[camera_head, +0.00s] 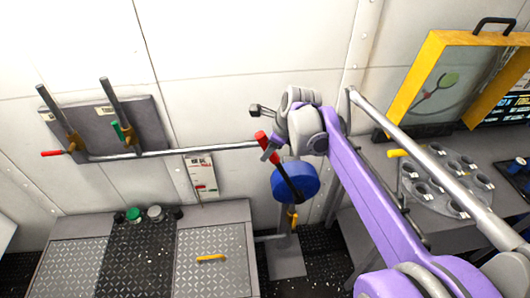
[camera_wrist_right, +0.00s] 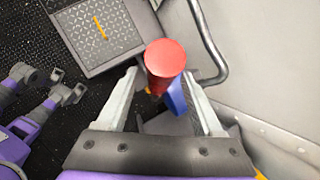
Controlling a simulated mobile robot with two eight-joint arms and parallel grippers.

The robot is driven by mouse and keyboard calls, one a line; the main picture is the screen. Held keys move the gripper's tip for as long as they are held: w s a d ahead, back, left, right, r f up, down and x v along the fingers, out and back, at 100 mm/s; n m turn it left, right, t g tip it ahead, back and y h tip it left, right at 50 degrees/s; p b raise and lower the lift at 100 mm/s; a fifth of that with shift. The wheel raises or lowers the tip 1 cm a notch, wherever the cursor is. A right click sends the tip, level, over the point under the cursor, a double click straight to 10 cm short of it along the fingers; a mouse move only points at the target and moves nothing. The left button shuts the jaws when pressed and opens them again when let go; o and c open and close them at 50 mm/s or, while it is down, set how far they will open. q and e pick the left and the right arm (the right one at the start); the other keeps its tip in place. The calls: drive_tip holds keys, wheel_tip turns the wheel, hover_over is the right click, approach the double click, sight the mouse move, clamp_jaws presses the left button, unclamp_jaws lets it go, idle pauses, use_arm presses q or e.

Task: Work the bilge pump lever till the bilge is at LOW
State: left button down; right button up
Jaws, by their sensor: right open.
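The bilge pump has a blue round body (camera_head: 297,182) on a stand by the wall. Its dark lever ends in a red grip (camera_head: 262,137), tilted up and to the left. My right gripper (camera_head: 266,128) is at this red grip. In the right wrist view the red grip (camera_wrist_right: 165,58) stands between the two spread fingers of my right gripper (camera_wrist_right: 165,90), with a gap visible on each side. A white gauge plate (camera_head: 201,177) with red marks is on the wall left of the pump; its reading is too small to tell.
Two more levers (camera_head: 115,105) stand on a wall panel at the left, above a pipe (camera_head: 160,152). A riveted deck box (camera_head: 210,262) carries a yellow handle. At the right are a bench with a round cup plate (camera_head: 450,180) and a yellow-framed case (camera_head: 420,75).

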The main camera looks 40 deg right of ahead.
drive_tip(key=shift+x, duration=2.1)
drive_tip(key=shift+w, duration=0.1)
clamp_jaws()
drive_tip(key=shift+r, duration=0.1)
